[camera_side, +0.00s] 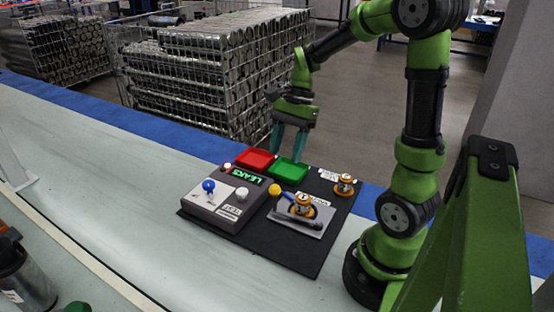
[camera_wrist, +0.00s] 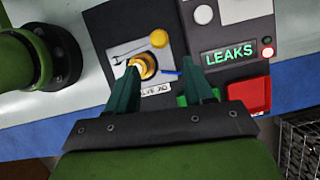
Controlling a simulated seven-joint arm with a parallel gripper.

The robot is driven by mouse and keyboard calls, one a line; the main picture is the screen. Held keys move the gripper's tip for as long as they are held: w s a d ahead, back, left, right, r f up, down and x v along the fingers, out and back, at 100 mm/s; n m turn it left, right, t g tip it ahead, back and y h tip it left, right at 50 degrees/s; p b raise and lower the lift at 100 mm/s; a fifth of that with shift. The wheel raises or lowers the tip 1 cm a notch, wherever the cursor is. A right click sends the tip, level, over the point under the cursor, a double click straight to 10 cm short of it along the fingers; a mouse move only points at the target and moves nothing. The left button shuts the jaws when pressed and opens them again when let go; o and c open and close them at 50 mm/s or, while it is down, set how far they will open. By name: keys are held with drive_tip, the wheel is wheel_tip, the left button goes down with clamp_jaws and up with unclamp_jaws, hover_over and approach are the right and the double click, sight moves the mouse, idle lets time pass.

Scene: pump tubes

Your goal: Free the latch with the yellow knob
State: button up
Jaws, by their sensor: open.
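The yellow knob (camera_side: 274,190) sits at the left end of the latch on a light metal plate (camera_side: 313,226) on the black mat. A brass pump part (camera_side: 303,204) stands on this plate beside the knob. In the wrist view the yellow knob (camera_wrist: 159,39) is above and right of the brass part (camera_wrist: 145,66), beyond my fingertips.
A red tray (camera_side: 255,160) and a green tray (camera_side: 289,171) stand at the mat's back edge. A grey test box (camera_side: 222,197) with a blue-knobbed lever (camera_side: 208,186) and a lit LEAKS display (camera_side: 246,177) is left of the plate. Another brass part (camera_side: 344,184) stands at the right.

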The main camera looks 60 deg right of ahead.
approach(273, 215)
drive_tip(key=a+f, duration=0.4)
drive_tip(key=shift+w+f, duration=0.1)
drive_tip(key=shift+f, duration=0.25)
clamp_jaws()
